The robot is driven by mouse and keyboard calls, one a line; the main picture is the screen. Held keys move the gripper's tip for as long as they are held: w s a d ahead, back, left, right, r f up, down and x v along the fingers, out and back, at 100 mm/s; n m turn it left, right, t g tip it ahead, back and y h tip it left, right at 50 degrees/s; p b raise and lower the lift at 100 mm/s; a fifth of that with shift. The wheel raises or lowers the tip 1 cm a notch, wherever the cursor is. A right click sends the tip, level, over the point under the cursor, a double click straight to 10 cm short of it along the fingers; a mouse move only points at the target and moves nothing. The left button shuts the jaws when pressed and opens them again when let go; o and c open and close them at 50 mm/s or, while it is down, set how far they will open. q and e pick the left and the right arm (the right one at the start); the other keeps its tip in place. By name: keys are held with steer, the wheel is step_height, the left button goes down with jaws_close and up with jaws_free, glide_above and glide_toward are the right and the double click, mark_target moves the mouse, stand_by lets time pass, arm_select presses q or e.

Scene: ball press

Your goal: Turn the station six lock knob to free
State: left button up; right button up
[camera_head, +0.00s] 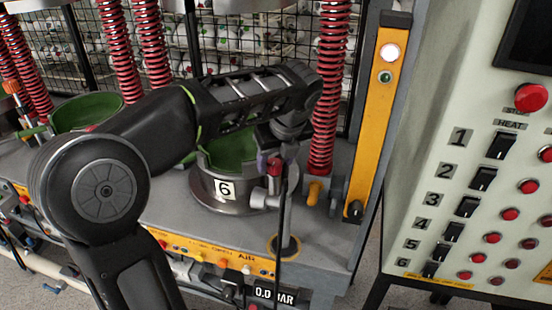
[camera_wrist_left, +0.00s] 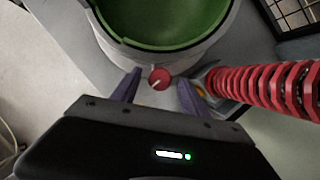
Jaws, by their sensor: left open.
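A red round knob with a pale pointer line (camera_wrist_left: 160,78) sits at the rim of the station six pot, below its green inside. I take it as the lock knob; no lettering on it is readable. In the head view a small red part (camera_head: 273,166) shows at the gripper, seemingly the same knob. My left gripper (camera_wrist_left: 159,84) is open, one finger on each side of the knob; I cannot tell whether they touch it. In the head view the left gripper (camera_head: 274,160) is over the right side of the pot (camera_head: 205,186), which carries a "6" plate (camera_head: 225,189).
A red coiled hose (camera_head: 325,90) rises right of the pot and shows in the wrist view (camera_wrist_left: 265,85). A yellow post (camera_head: 385,110) with a black knob (camera_head: 354,208) stands right of it. A control panel (camera_head: 425,150) with switches is far right.

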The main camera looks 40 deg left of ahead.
arm_select(q)
steer(key=shift+c, duration=0.2)
jaws_close()
stand_by(0.3)
